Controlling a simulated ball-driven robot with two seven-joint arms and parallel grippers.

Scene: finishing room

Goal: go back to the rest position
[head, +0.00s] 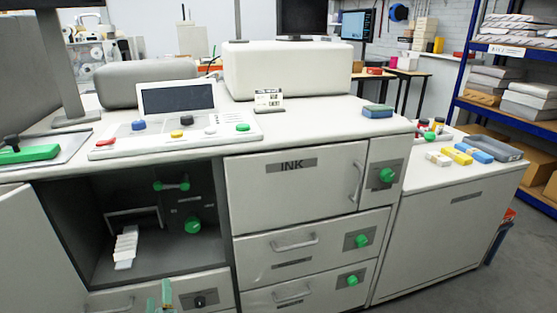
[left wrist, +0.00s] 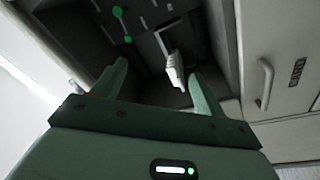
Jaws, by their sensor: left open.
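My left gripper (head: 160,293) shows at the bottom edge of the head view, with its green fingertips pointing up in front of the machine's open compartment (head: 205,251). In the left wrist view my left gripper (left wrist: 158,68) is open, its two green fingers wide apart. Nothing is held between them. My right gripper is in neither view.
Green knobs (head: 193,225) sit inside the compartment. Its door (head: 28,245) stands open at the left. The INK drawer (head: 295,190) and drawers below it are shut. A control panel (head: 178,136) lies on top. A side cabinet (head: 455,225) stands at the right, with grey floor beyond it.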

